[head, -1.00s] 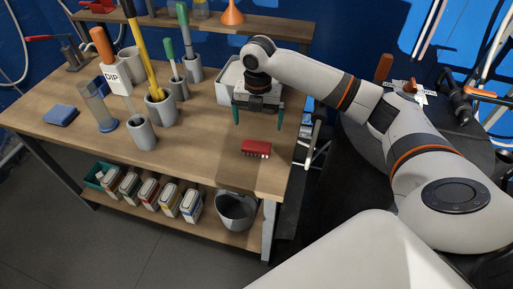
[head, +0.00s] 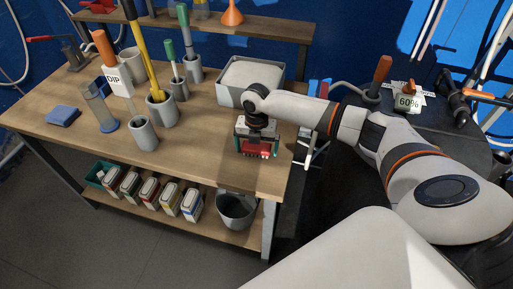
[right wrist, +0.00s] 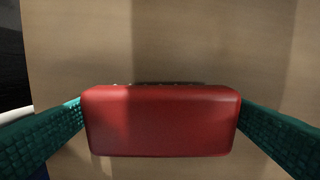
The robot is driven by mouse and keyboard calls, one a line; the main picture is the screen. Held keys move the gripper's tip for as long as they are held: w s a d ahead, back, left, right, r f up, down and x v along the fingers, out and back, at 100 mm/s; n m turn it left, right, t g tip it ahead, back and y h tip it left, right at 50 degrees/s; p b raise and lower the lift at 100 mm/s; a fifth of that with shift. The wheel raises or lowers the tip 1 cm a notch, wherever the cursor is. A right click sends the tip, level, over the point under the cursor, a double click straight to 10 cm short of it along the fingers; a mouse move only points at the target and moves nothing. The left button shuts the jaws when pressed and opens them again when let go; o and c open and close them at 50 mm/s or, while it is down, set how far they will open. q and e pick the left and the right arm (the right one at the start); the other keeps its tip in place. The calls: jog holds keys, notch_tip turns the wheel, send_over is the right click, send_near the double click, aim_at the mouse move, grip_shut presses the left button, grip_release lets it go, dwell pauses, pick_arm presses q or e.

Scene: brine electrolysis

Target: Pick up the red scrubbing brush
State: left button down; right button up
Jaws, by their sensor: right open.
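The red scrubbing brush (head: 257,148) lies on the wooden workbench (head: 215,160) near its right end. In the right wrist view the red back of the brush (right wrist: 161,120) fills the middle of the picture. My right gripper (head: 256,152) is over the brush, with its green fingers at the brush's two ends. In the right wrist view the fingers of the right gripper (right wrist: 160,125) stand on either side of the brush, open; whether they touch it I cannot tell. My left gripper is not in view.
A grey bin (head: 250,76) stands just behind my right gripper. Grey holders with tools (head: 162,110), a clear cylinder (head: 98,108) and a blue sponge (head: 62,115) stand to the left. A grey bucket (head: 236,210) and several boxes sit on the lower shelf. The bench's front middle is clear.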

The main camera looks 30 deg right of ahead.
aim_at(256, 146)
jog(key=shift+c, duration=0.2)
jog(key=c, duration=0.9)
jog(key=shift+r, duration=0.15)
notch_tip(256, 146, up, 10)
jog(key=shift+f+b, duration=0.1)
jog(key=shift+b, duration=0.3)
jog(key=shift+o, duration=1.2)
jog(key=shift+a, duration=0.1)
jog(key=shift+c, duration=0.6)
